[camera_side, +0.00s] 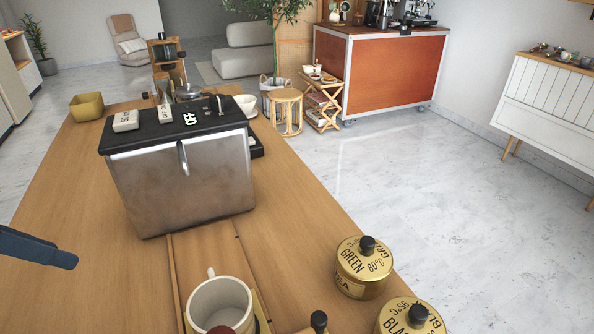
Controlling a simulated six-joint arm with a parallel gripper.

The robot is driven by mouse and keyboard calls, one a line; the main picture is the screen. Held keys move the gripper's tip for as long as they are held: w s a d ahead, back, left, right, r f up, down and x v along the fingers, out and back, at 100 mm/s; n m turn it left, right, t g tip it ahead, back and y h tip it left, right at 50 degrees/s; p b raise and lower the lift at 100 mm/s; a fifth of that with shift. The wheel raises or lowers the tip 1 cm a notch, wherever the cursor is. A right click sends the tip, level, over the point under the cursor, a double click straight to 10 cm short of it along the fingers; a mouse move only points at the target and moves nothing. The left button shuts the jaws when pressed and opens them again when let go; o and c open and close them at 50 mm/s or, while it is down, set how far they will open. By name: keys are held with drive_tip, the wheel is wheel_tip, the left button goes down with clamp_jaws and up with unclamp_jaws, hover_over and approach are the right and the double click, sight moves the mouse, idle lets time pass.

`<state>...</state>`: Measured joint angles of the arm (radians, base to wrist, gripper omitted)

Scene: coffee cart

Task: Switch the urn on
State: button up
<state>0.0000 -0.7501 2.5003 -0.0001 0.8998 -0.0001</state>
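A boxy brushed-steel appliance (183,193) with a black top stands on the wooden counter. It is the likeliest urn, though I cannot be sure. A metal handle or spout (183,158) hangs at its upper edge on the side facing the camera. Its black top (160,130) carries small pale labelled pieces and white markings.
A white mug (219,304) stands at the front of the counter (60,200). A green tea tin (363,268) and a black tea tin (410,318) stand at front right. The counter left of the appliance is clear.

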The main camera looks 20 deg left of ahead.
idle(0.4)
clamp_jaws()
drive_tip(key=w+d+r+m+h, duration=0.1)
drive_tip(key=w+r+m+h, duration=0.1)
drive_tip(key=w+r+m, duration=0.6)
drive_tip(key=w+d+r+m+h, duration=0.1)
drive_tip(key=w+r+h, duration=0.25)
drive_tip(key=r, duration=0.75)
drive_tip(key=w+a+t, duration=0.1)
drive_tip(key=w+a, duration=0.8)
drive_tip(key=a, duration=0.4)
drive_tip(key=shift+w+f+m+t, duration=0.15)
drive_tip(key=shift+f+m+t, duration=0.25)
drive_tip(key=shift+f, duration=0.05)
